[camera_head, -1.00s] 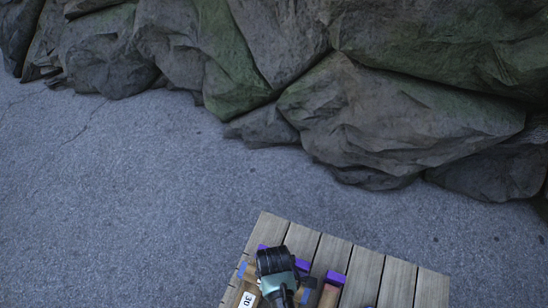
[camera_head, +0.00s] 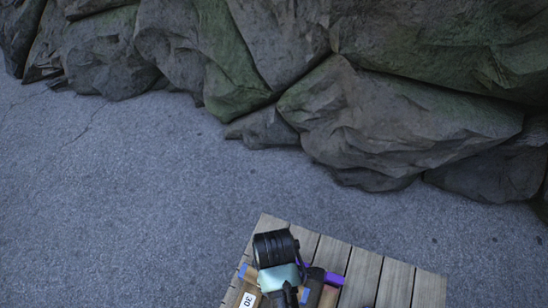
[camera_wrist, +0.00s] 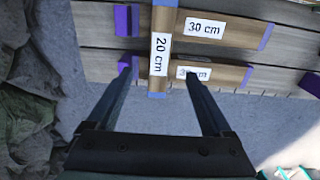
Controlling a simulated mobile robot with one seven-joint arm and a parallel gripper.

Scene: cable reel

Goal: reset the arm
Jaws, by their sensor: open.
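My gripper (camera_wrist: 157,74) is open in the wrist view, its two dark fingers spread apart with nothing clamped between them. In that view the fingertips overlap a wooden table with labelled wooden pieces. A piece marked 20 cm (camera_wrist: 161,24) stands upright in the picture between the fingertips, crossing two horizontal pieces marked 30 cm, the upper one (camera_wrist: 235,33) and the lower one (camera_wrist: 222,76). I cannot tell how far the fingers are above them.
The slatted wooden table (camera_head: 398,282) is at the bottom of the head view. Purple blocks (camera_head: 334,279) lie on it, partly hidden. Grey pavement (camera_head: 130,200) around it is clear. Large rocks (camera_head: 400,120) line the back.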

